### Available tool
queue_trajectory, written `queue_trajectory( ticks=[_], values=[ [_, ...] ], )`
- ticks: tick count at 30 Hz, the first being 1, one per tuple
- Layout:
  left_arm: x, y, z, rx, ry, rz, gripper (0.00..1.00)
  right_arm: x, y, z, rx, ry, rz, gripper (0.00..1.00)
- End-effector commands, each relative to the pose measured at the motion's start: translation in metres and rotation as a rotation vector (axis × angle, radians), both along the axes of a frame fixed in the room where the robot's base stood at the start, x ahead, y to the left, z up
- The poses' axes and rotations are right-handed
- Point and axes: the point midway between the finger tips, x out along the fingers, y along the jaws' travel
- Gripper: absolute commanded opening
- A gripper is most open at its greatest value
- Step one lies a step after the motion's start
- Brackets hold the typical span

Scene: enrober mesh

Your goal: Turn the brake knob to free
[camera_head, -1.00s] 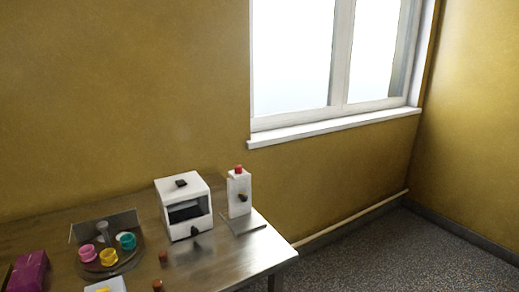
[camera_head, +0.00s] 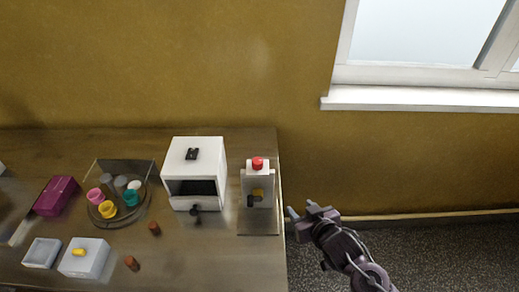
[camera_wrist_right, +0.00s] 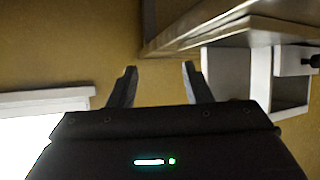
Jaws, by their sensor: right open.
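A small white upright unit (camera_head: 258,185) stands at the right end of the table. It has a red button (camera_head: 258,163) on top and a dark knob with a yellow part (camera_head: 256,196) on its front; which way the knob points is too small to tell. My right gripper (camera_head: 301,208) is open and empty, just right of the table's end and apart from the unit. In the right wrist view its two fingers (camera_wrist_right: 160,68) are spread with nothing between them. My left gripper is not in view.
A white box machine (camera_head: 194,155) with a dark opening stands left of the unit. Further left are a round tray (camera_head: 137,217) of coloured cups, a purple box (camera_head: 56,196) and two small brown pieces (camera_head: 132,263).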

Motion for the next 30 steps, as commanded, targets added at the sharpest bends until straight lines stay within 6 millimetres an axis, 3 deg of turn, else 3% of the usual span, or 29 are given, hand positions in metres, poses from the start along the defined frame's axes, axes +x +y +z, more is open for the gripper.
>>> queue_trajectory(
  ticks=[1, 3, 6, 7, 12, 22, 30],
  values=[
    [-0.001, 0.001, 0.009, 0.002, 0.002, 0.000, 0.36, -0.002, 0.010, 0.035, 0.019, -0.034, 0.022, 0.45],
    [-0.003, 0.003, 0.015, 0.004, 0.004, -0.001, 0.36, -0.006, 0.023, 0.072, 0.050, -0.078, 0.051, 0.45],
    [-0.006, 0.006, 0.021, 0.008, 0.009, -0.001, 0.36, -0.011, 0.044, 0.120, 0.105, -0.168, 0.122, 0.45],
    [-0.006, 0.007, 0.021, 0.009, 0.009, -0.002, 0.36, -0.012, 0.049, 0.127, 0.124, -0.197, 0.148, 0.45],
    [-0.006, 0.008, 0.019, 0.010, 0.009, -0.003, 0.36, -0.008, 0.061, 0.141, 0.203, -0.310, 0.272, 0.45],
    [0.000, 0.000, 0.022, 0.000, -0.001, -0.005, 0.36, -0.008, 0.063, 0.148, 0.296, -0.404, 0.435, 0.45],
    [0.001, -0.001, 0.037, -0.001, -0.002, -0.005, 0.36, 0.019, 0.090, 0.151, 0.302, -0.407, 0.438, 0.45]
  ],
)
